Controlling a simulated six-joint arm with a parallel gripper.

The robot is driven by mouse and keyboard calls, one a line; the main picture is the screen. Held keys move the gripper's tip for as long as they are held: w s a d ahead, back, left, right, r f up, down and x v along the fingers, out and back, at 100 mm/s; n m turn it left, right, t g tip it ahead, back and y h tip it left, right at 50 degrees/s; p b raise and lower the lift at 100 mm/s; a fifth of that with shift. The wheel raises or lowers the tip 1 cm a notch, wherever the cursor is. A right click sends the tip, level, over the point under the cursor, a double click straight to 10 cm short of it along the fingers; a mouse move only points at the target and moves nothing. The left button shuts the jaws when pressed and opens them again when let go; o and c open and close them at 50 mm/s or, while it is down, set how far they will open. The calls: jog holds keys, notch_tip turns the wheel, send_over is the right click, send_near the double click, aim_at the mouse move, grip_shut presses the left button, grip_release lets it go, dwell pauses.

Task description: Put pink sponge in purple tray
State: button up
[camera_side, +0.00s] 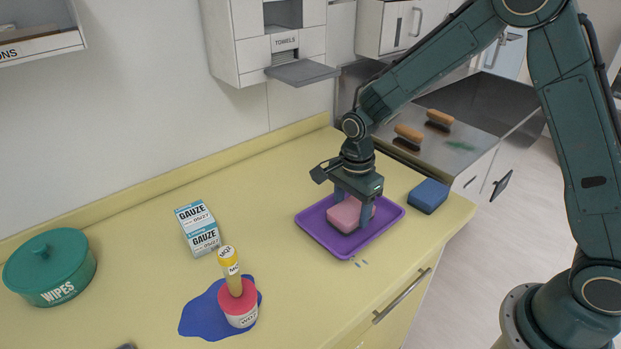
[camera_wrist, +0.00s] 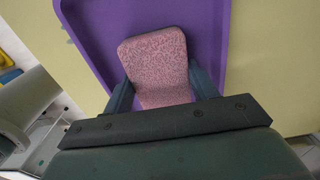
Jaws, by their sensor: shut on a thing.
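The pink sponge (camera_side: 346,214) has a pink top and a darker underside. It is between the fingers of my gripper (camera_side: 354,210), which is shut on it. The sponge is over the middle of the purple tray (camera_side: 310,220), at or very near its floor; I cannot tell if it touches. In the wrist view the pink sponge (camera_wrist: 158,65) sits between the two fingers (camera_wrist: 160,92), with the purple tray (camera_wrist: 95,25) around and beneath it.
A blue sponge (camera_side: 428,196) lies right of the tray near the counter's end. A gauze box (camera_side: 198,228), a red-and-white pot (camera_side: 238,303) on a blue patch (camera_side: 197,317) and a green wipes tub (camera_side: 50,267) stand to the left. Two brushes (camera_side: 409,135) lie behind.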

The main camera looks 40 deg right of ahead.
aim_at(352, 209)
jog(key=shift+f, duration=0.2)
jog(key=o, duration=0.9)
jog(key=shift+o, duration=0.2)
notch_tip(352, 209, up, 12)
jog(key=shift+r, duration=0.2)
dwell(0.6)
